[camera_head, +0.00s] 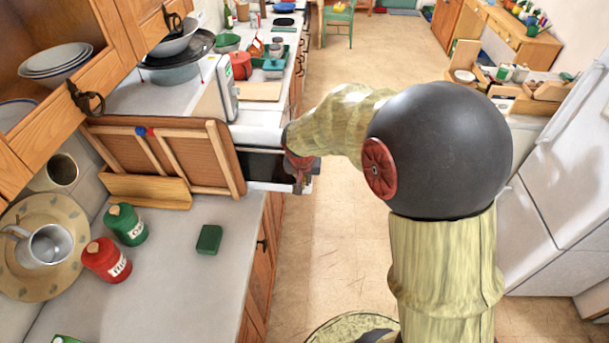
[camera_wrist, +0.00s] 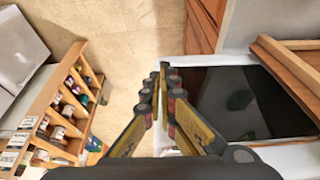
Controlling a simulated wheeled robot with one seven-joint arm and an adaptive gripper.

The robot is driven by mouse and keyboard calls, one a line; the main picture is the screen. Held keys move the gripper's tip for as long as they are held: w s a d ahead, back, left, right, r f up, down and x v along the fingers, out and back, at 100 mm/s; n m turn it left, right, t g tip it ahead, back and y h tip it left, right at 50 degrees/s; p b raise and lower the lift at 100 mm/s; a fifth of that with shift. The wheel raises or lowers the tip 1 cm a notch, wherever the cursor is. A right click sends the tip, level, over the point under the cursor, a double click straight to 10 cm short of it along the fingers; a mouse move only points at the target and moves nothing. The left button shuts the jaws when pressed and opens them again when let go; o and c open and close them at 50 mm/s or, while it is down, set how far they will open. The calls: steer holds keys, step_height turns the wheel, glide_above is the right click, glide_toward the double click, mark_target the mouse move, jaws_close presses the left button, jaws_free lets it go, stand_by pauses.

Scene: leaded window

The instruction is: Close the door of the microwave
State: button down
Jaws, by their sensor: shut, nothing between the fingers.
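The white microwave (camera_head: 205,102) stands on the left counter, with pans on top and its control panel (camera_head: 229,88) facing the aisle. What looks like its door (camera_head: 262,165), a dark glass panel in a white frame, sticks out toward the aisle, open. The wooden rack hides part of it. In the wrist view the dark panel (camera_wrist: 225,98) lies just right of my gripper (camera_wrist: 162,75), with a greenish reflection in it. My gripper (camera_head: 299,180) is shut and empty beside the panel's aisle end. I cannot tell whether they touch.
A wooden rack (camera_head: 165,192) stands in front of the microwave's near side. Red (camera_head: 105,262) and green (camera_head: 126,225) canisters and a green box (camera_head: 208,239) sit on the near counter (camera_head: 170,275). The aisle floor (camera_head: 318,235) is clear. A white fridge (camera_head: 560,180) stands right.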

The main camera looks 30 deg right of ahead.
steer(key=shift+w+d+f, duration=0.45)
steer(key=shift+w+d, duration=0.05)
steer(key=shift+w, duration=0.2)
steer(key=shift+w+d+f, duration=0.5)
steer(key=shift+w, duration=0.2)
steer(key=shift+w+d+f, duration=0.45)
steer(key=shift+w+d, duration=0.05)
steer(key=shift+w, duration=0.2)
